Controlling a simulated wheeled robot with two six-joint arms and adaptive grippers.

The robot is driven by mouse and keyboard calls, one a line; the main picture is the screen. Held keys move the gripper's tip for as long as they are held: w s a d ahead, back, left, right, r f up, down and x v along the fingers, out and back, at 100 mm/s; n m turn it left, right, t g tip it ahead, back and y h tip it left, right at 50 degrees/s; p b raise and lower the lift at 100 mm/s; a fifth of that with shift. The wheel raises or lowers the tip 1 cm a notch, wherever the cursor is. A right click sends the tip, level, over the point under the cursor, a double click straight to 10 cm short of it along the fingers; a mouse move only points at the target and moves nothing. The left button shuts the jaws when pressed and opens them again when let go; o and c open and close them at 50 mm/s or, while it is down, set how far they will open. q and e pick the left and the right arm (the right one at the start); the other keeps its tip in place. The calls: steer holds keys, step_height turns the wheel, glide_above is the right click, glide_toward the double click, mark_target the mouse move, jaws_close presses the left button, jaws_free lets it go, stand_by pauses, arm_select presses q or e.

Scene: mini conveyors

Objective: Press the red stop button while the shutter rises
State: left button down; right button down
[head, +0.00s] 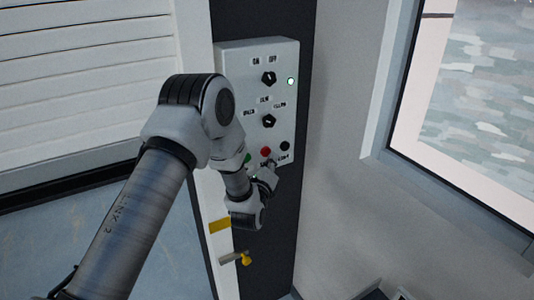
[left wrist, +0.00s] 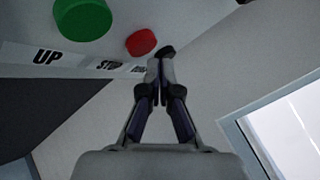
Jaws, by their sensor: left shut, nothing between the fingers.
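The red stop button (head: 265,152) sits low on a white control box, between a green button (head: 247,158) and a black button (head: 285,146). In the left wrist view the red button (left wrist: 141,42) stands clear of my fingers, above the label STOP; the green button (left wrist: 82,18) is above UP. My left gripper (head: 272,168) is shut and empty just below the button row. In the left wrist view its fingertips (left wrist: 160,60) are right of the red button, near the black one; contact cannot be told. The white slatted shutter (head: 90,90) ends in a dark bottom edge.
A yellow-tipped handle (head: 240,258) sticks out below my left wrist. A window (head: 480,110) is at right. A blue-grey surface shows under the shutter.

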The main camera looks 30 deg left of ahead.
arm_select(q)
steer(key=d, duration=0.1)
steer(key=s+d, duration=0.1)
steer(key=d, duration=0.1)
steer(key=s+d, duration=0.1)
steer(key=shift+s+d, duration=0.15)
steer(key=shift+s, duration=0.1)
steer(key=shift+f, duration=0.1)
stand_by(0.8)
